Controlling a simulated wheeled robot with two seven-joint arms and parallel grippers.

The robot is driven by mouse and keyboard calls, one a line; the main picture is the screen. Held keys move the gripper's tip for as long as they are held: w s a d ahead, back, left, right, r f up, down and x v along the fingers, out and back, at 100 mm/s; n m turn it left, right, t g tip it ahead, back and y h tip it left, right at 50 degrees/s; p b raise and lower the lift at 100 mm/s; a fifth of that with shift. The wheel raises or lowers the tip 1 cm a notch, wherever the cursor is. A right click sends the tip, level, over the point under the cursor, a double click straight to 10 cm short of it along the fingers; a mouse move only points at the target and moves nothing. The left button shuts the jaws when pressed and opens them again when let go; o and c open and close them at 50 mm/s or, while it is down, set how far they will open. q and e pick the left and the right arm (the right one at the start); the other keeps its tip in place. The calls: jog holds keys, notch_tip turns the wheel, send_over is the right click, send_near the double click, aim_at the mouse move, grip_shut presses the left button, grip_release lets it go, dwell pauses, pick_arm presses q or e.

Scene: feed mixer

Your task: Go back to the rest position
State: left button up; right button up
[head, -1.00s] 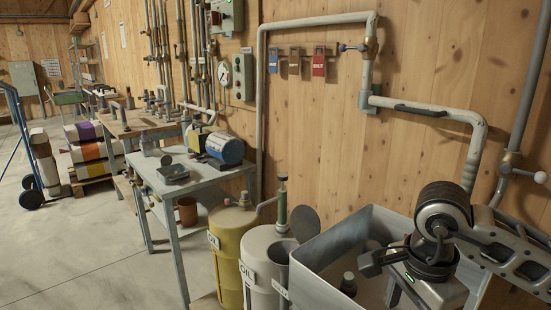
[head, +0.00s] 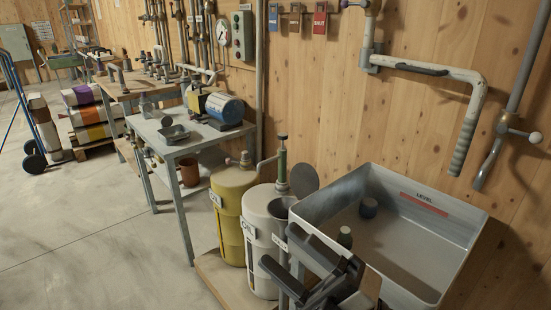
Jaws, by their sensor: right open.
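My right gripper (head: 288,254) is at the bottom of the head view, low in front of the grey bin (head: 455,218). Its dark fingers point left and are spread apart, with nothing seen between them. They overlap the white oil drum and the near left corner of the bin in the picture; I cannot tell whether they touch either. Most of my right arm is outside the picture. My left gripper is not in view.
A yellow drum (head: 232,208) and a white drum (head: 263,228) with a hand pump stand left of the bin. Two small dark items lie inside the bin. A metal table (head: 180,142) holds a blue motor (head: 224,107).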

jog(key=w+d+f+m+t+h, duration=0.1)
jog(key=d+f+m+t+h, duration=0.25)
jog(key=f+m+h, duration=0.35)
jog(key=w+d+f+m+t+h, duration=0.15)
jog(key=d+f+m+h, duration=0.3)
jog(key=m, duration=0.55)
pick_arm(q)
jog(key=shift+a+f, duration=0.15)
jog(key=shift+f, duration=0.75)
pick_arm(e)
jog(key=s+d+f+m+g+h, duration=0.2)
jog(key=s+f+m+g, duration=0.1)
jog(key=f, duration=0.4)
jog(key=s+d+f+m+g+h, duration=0.1)
jog(key=s+f+m+g+h, duration=0.2)
jog(key=s+f+m, duration=0.3)
notch_tip(320, 180, down, 2)
jog(key=shift+s+d+f, duration=0.1)
jog(key=shift+s+d, duration=0.3)
jog(key=shift+s, duration=0.1)
jog(key=shift+d, duration=0.1)
